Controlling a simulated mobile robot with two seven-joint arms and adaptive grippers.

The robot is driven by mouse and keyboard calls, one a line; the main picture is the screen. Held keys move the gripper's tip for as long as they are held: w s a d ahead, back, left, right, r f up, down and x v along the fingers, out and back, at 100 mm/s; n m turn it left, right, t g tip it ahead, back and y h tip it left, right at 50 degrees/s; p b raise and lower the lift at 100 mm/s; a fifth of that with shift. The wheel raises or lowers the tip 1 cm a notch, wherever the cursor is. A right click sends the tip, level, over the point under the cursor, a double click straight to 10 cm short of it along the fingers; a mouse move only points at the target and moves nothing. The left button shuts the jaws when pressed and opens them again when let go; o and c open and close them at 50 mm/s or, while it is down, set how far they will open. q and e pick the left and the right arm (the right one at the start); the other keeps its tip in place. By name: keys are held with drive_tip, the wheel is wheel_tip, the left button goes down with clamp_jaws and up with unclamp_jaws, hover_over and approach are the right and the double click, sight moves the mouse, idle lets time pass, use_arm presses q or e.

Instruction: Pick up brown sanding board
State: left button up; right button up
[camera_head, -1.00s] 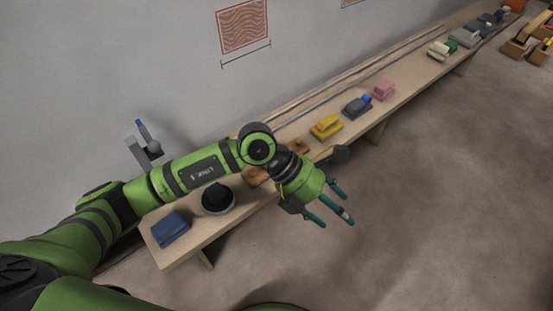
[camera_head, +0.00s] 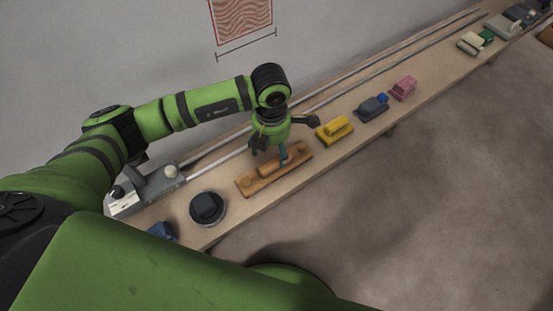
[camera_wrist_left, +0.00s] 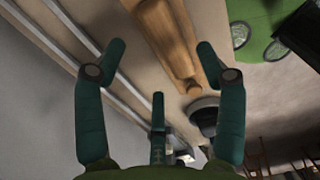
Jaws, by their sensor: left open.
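The brown sanding board (camera_head: 296,168) lies on the long wooden bench, a flat orange-brown plank with a raised handle and a round knob. My left gripper (camera_head: 272,157) points down over its wall-side edge, with its fingers partly hidden by the hand. In the left wrist view, the three teal fingers (camera_wrist_left: 160,70) are spread open and empty. The sanding board (camera_wrist_left: 170,40) shows there beyond the fingertips, toward the right finger. I see no contact. My right gripper is not in view.
The bench (camera_head: 245,205) runs along the wall. Near the board are a round black tool (camera_head: 207,208), a yellow block (camera_head: 334,129), a dark grey block (camera_head: 371,107) and a pink block (camera_head: 403,88). A grey machine (camera_head: 150,187) stands at the wall side. Open floor (camera_head: 430,200) lies right.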

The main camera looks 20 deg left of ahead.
sight(273, 159)
use_arm(q)
drive_tip(key=f, duration=0.3)
drive_tip(key=shift+s+d+f, duration=0.2)
drive_tip(key=shift+s+f, duration=0.1)
drive_tip(key=shift+f, duration=0.1)
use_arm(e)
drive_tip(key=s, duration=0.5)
use_arm(q)
drive_tip(key=shift+f, duration=0.3)
drive_tip(key=c, duration=1.4)
drive_tip(key=shift+w, duration=0.1)
clamp_jaws()
drive_tip(key=shift+r, duration=0.45)
drive_tip(key=r, duration=0.2)
drive_tip(key=d+r, duration=0.1)
drive_tip(key=shift+s+r, duration=0.3)
drive_tip(key=shift+r, duration=0.05)
drive_tip(key=s+d+r, duration=0.6)
drive_tip(key=s+d, duration=0.1)
drive_tip(key=d, duration=0.1)
drive_tip(key=shift+r, duration=0.2)
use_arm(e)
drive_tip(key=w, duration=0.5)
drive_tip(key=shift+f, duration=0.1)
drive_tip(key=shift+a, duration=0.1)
